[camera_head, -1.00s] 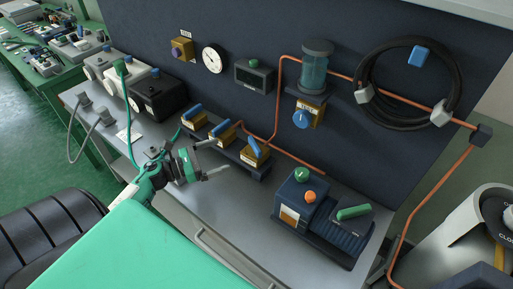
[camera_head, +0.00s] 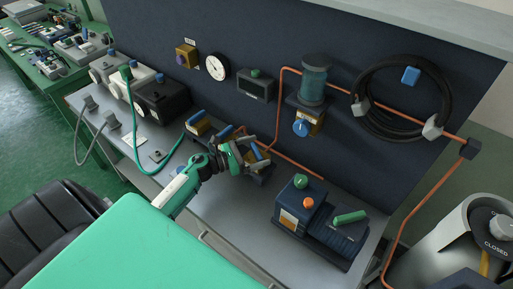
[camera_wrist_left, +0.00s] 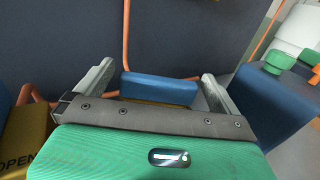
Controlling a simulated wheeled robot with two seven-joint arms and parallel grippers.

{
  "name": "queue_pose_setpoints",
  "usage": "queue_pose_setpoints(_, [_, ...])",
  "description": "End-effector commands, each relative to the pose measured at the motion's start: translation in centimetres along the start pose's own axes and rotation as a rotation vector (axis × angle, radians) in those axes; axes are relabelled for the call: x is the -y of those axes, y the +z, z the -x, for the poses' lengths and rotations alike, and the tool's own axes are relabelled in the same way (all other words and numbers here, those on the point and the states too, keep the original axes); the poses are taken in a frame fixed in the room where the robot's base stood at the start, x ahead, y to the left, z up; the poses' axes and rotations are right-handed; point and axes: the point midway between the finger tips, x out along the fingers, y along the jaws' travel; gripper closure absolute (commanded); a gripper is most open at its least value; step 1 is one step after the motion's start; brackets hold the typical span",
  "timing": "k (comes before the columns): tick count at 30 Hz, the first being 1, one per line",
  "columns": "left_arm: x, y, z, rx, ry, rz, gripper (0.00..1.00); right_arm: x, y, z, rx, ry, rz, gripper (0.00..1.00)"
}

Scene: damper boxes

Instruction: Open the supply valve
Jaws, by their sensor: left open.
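Three brass valves with blue lever handles stand in a row on the bench. My left gripper (camera_head: 252,147) is open at the right valve. In the left wrist view, a blue handle (camera_wrist_left: 160,89) lies between the open fingers of the gripper (camera_wrist_left: 158,82), with gaps at both sides. A brass body beside it reads "OPEN" (camera_wrist_left: 20,150). I cannot read which valve is the supply valve.
Copper pipe (camera_head: 300,162) runs behind the valves. A gauge (camera_head: 215,67) and a blue-knobbed regulator (camera_head: 301,128) are on the back panel. A grey cylinder (camera_head: 465,235) marked "CLOSED" stands at lower right.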

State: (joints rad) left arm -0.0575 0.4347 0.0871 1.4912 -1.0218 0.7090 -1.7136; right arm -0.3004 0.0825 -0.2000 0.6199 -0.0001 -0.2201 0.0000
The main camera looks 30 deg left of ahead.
Motion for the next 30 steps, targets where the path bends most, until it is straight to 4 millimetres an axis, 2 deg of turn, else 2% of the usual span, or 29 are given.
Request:
queue_pose_setpoints(11, [0.05,-0.07,-0.62,-0.001,0.000,0.000,0.00,0.13,-0.06,0.19,-0.001,-0.001,-0.001,0.34])
queue_pose_setpoints(14, [0.04,-0.06,-0.61,-0.001,0.000,0.000,0.16,0.26,-0.09,0.19,-0.001,-0.003,-0.001,0.34])
queue_pose_setpoints(18, [0.03,-0.05,-0.60,-0.001,0.000,0.000,0.43,0.43,-0.14,0.19,-0.001,-0.005,-0.002,0.34])
queue_pose_setpoints(30, [0.10,-0.13,-0.56,0.000,0.083,0.000,0.43,0.46,-0.13,-0.13,-0.002,-0.005,-0.002,0.34])
